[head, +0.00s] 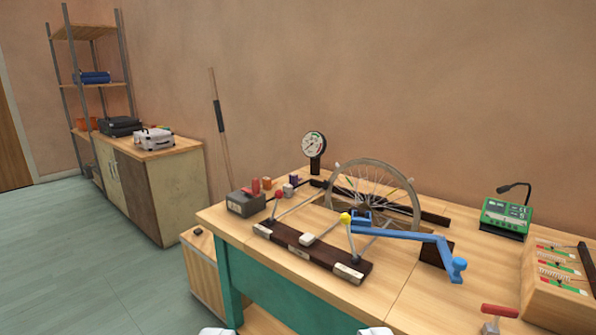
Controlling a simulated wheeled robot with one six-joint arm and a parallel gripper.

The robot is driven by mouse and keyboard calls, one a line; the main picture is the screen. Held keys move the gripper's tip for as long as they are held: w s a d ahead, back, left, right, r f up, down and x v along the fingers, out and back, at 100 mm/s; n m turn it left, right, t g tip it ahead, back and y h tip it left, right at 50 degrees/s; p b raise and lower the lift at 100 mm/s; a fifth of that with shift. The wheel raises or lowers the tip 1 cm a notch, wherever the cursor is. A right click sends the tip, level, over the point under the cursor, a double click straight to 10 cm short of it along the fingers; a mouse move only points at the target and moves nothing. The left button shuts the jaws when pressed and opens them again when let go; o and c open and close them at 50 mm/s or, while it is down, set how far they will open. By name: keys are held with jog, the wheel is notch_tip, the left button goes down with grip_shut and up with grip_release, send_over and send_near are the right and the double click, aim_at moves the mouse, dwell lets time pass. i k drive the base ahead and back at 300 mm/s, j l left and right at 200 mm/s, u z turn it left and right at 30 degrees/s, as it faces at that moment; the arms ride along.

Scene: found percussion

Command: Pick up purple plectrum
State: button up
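A small purple piece (294,178), which looks like the purple plectrum, is near the back of the wooden workbench (385,303), left of a spoked wheel. It is small in the picture, so its exact shape is hard to tell. Two pale fingertips of my gripper (297,331) show at the bottom edge, wide apart with nothing seen between them. My gripper is well short of the purple piece and does not touch it.
A spoked wheel (385,180) on a dark-based stand, with a blue arm (410,235), fills the bench middle. A dial gauge (314,146) and grey box (246,203) flank the purple piece. A green meter (507,214) stands right. Floor at left is clear.

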aim_at(293, 180)
jog(key=i+j+z, duration=0.2)
jog(key=i+j, duration=0.45)
jog(key=i, duration=0.15)
jog(key=i+j+z, duration=0.15)
jog(key=i+j, duration=0.6)
jog(key=i+j+z, duration=0.2)
jog(key=i+j, duration=0.55)
jog(key=j, duration=0.15)
